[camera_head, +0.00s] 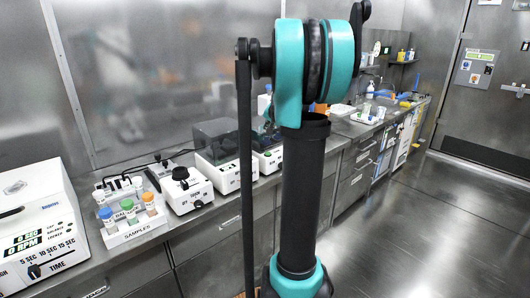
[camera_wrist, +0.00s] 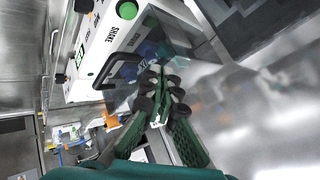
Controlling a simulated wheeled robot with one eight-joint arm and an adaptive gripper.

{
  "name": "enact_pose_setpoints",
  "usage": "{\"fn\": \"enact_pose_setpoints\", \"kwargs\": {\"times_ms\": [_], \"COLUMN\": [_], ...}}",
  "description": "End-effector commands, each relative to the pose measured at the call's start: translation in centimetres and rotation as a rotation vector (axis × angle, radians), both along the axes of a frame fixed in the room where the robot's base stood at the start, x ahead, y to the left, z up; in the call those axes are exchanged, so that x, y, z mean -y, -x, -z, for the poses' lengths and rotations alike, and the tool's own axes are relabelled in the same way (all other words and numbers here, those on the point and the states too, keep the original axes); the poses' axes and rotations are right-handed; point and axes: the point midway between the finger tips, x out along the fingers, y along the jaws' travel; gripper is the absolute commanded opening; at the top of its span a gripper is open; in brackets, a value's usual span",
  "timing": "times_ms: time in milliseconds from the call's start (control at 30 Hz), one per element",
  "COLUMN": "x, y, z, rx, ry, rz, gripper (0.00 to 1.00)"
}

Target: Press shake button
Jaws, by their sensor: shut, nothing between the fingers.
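In the wrist view a white instrument (camera_wrist: 100,60) with "SHAKE" lettering fills the upper left. A round green button (camera_wrist: 127,10) sits on its face near the top edge, close to that lettering. A black button or knob (camera_wrist: 83,5) is left of it, partly cut off. My gripper (camera_wrist: 158,82) is shut and empty, its fingertips in front of the instrument's dark lower part, below and right of the green button and apart from it in the picture. In the head view my arm hides part of the bench; the gripper is not seen there.
In the head view a bench carries a centrifuge-like box (camera_head: 38,220), a samples rack (camera_head: 132,222) with coloured caps, a small white device (camera_head: 180,190) and a dark-lidded device (camera_head: 218,150). The floor (camera_head: 420,230) at right is clear. A black handle (camera_wrist: 118,65) projects near my fingers.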

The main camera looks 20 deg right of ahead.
Motion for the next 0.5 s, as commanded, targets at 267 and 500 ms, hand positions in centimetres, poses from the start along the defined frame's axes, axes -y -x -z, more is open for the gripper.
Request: {"fn": "enact_pose_setpoints", "kwargs": {"times_ms": [267,500], "x": [0.63,0.61], "y": [-0.5,-0.49], "z": [-0.34,-0.18], "rx": [0.009,0.009], "ry": [-0.007,-0.006], "rz": [0.013,0.013], "gripper": [0.0,0.0]}}
